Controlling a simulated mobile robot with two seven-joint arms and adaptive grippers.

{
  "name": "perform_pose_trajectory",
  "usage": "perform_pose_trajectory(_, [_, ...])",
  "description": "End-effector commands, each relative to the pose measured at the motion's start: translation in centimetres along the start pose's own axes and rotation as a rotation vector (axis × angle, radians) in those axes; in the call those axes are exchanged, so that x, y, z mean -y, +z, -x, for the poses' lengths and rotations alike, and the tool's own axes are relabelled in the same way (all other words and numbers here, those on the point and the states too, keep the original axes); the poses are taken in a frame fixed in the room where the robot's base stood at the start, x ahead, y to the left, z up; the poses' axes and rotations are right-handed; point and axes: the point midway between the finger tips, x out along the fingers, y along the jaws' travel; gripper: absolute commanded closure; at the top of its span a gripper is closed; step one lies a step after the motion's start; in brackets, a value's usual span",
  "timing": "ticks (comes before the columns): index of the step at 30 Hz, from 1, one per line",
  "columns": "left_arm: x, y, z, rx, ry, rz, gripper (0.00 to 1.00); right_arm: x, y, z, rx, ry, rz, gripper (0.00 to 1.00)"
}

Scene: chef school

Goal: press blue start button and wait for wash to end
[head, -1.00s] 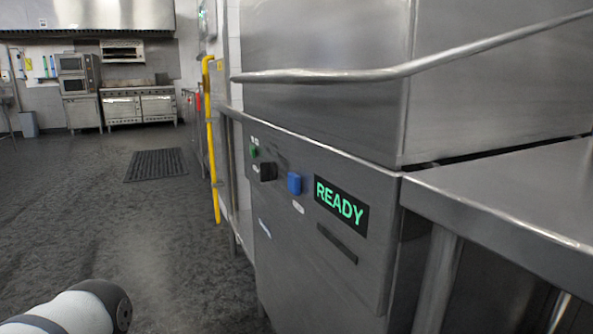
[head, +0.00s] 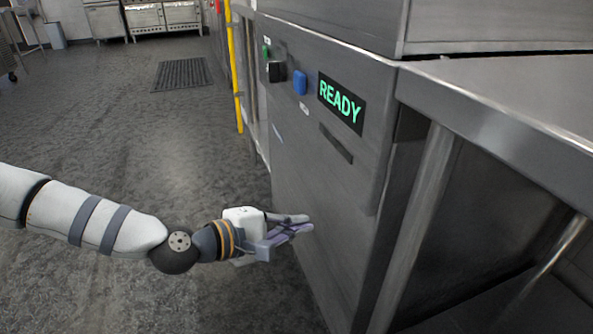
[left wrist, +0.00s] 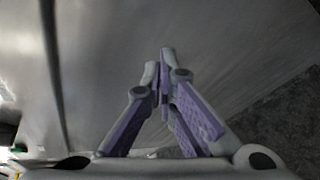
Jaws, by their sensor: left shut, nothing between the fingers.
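The dishwasher's steel front panel (head: 300,150) stands right of centre in the head view. It carries a blue start button (head: 300,83) and a black display (head: 341,103) that reads READY in green. My left gripper (head: 305,226) is below the button, in front of the lower part of the panel, shut and empty. In the left wrist view its fingertips (left wrist: 164,62) meet, with grey steel behind them. I cannot tell whether they touch the panel. The button is not hidden in the head view. My right gripper is not in view.
A black knob (head: 277,71) and a green button (head: 266,52) sit left of the blue button. A steel table (head: 500,100) adjoins at the right. A yellow pipe (head: 234,75) stands behind the machine. The floor at left is open, with a dark mat (head: 183,73).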

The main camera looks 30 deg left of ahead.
Motion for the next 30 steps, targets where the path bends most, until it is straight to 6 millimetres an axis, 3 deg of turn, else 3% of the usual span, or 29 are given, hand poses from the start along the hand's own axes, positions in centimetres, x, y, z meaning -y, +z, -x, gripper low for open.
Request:
perform_pose_trajectory(6, [-11.4,-4.8,2.9,-0.119,0.321,0.108,1.00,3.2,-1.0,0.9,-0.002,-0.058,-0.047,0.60])
perform_pose_trajectory(9, [-16.0,-6.6,5.2,-0.155,0.461,0.147,1.00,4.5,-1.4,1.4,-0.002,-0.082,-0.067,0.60])
perform_pose_trajectory(13, [-20.3,-8.1,8.1,-0.184,0.600,0.184,1.00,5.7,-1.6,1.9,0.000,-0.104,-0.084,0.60])
perform_pose_trajectory(19, [-23.2,-8.9,10.4,-0.198,0.698,0.208,1.00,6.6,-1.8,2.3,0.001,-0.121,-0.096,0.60])
perform_pose_trajectory(30, [-23.4,-8.9,10.3,-0.198,0.703,0.208,1.00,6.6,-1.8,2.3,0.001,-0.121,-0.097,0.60])
